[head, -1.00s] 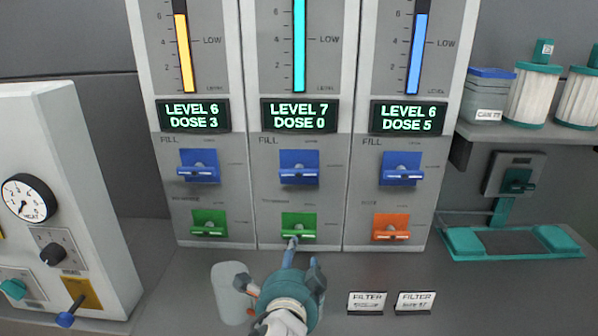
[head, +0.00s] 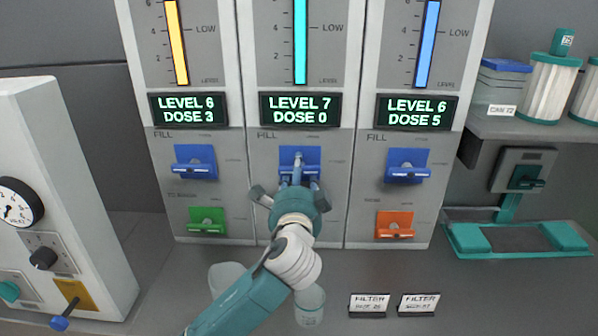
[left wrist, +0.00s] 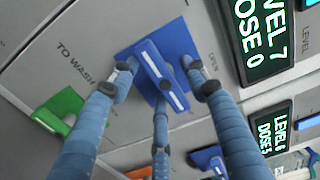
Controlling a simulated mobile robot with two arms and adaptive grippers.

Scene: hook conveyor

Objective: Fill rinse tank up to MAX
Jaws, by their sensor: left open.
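The middle column of the panel reads LEVEL 7, DOSE 0 on its display (head: 301,108), under a teal level bar (head: 300,42). Its blue FILL lever (head: 286,156) is partly hidden by my left gripper (head: 297,178). In the left wrist view the blue lever (left wrist: 163,78) sits between the spread blue fingers of my open left gripper (left wrist: 161,95). Fingertips are close to the lever's bar; contact is unclear. The middle column's green lever (left wrist: 62,110) shows there beside a TO WASH label. I cannot read which tank is the rinse tank. The right gripper is not in view.
The left column has a yellow bar (head: 176,42), blue lever (head: 194,162) and green lever (head: 207,222). The right column has a blue bar (head: 428,45), blue lever (head: 407,165) and orange lever (head: 394,225). A gauge box (head: 60,190) stands left; a shelf (head: 530,125) holds filters at right.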

